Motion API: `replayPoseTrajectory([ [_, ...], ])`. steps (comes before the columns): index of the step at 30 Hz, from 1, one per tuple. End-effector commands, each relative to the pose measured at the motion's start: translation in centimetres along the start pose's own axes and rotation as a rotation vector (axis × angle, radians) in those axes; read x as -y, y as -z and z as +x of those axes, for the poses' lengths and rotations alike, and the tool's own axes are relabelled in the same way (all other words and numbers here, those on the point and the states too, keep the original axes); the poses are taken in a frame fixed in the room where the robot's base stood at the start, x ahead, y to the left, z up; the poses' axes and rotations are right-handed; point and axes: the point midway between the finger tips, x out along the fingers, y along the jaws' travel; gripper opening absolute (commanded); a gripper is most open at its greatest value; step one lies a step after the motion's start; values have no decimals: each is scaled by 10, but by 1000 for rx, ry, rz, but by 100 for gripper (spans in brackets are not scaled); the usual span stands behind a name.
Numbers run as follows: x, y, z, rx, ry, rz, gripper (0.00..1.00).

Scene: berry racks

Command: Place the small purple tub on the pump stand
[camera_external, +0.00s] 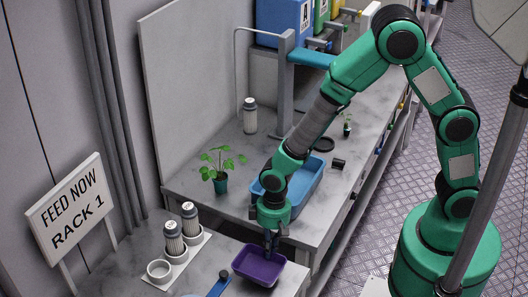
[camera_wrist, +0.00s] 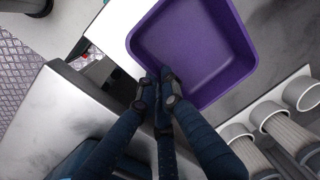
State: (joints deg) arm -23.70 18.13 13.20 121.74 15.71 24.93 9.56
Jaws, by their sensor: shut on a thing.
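The small purple tub (camera_external: 258,267) is at the right end of the near bench, upright and empty as far as I see. It fills the upper middle of the wrist view (camera_wrist: 190,45). My gripper (camera_external: 271,246) is over its back rim, with the fingers (camera_wrist: 157,92) shut on the tub's wall. I cannot tell whether the tub rests on the bench or hangs just above it. A grey post with a blue arm (camera_external: 311,57) stands on the far bench and may be the pump stand; I cannot tell for sure.
A blue tray (camera_external: 306,184) lies on the far bench behind my gripper, beside a potted plant (camera_external: 220,183). Shaker bottles and a white cup (camera_external: 160,271) stand in a holder left of the tub. A sign (camera_external: 72,208) reads "FEED NOW RACK 1". Blue, green and yellow bins are at the back.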

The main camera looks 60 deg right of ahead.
Motion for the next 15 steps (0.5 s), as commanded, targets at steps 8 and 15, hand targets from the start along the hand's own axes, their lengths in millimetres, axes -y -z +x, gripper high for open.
replayPoseTrajectory([
  [8, 1, 1, 0, 0, 0, 0, 0],
  [15, -1, 1, 11, 2, -1, 0, 0],
])
